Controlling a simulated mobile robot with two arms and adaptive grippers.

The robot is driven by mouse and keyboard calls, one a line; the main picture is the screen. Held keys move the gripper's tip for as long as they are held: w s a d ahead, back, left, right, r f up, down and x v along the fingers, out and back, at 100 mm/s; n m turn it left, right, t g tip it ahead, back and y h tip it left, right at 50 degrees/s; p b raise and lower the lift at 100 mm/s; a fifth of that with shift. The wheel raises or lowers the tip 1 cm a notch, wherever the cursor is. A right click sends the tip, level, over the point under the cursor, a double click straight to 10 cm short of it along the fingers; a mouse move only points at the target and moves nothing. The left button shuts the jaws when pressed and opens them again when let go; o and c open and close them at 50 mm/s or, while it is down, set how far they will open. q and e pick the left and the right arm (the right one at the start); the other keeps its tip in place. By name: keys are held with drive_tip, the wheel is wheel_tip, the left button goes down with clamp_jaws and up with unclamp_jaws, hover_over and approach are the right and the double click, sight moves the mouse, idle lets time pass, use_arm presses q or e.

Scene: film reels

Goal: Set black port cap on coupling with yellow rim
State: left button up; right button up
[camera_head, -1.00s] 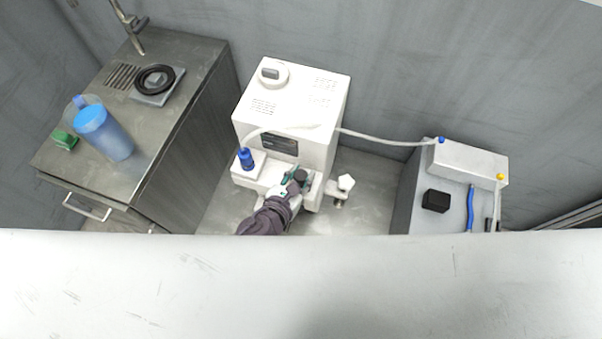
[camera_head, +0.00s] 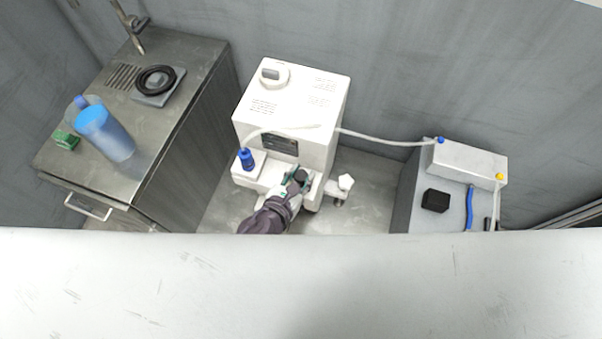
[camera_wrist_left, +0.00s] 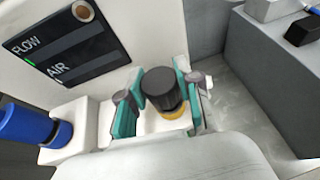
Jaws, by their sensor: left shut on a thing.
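The black port cap (camera_wrist_left: 160,88) stands upright between the fingers of my left gripper (camera_head: 298,178), at the front of the white machine. In the left wrist view my left gripper (camera_wrist_left: 160,96) has a teal-padded finger on each side of the cap and is shut on it. The yellow rim (camera_wrist_left: 174,113) of the coupling shows directly below the cap. The cap appears to be on or just over the coupling; I cannot tell whether they touch fully. The rest of the coupling is hidden. My right gripper is not in view.
The white machine (camera_head: 292,105) stands behind the cap. A blue fitting (camera_head: 247,159) is left of my left gripper. A grey unit at right carries a black block (camera_head: 435,200) and a hose (camera_head: 385,140) leads to the machine.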

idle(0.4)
use_arm(q)
drive_tip(key=shift+f, duration=0.6)
idle(0.3)
drive_tip(key=o, duration=0.6)
drive_tip(key=shift+r, duration=0.1)
drive_tip(key=p+v, duration=0.2)
drive_tip(key=v, duration=0.9)
idle(0.7)
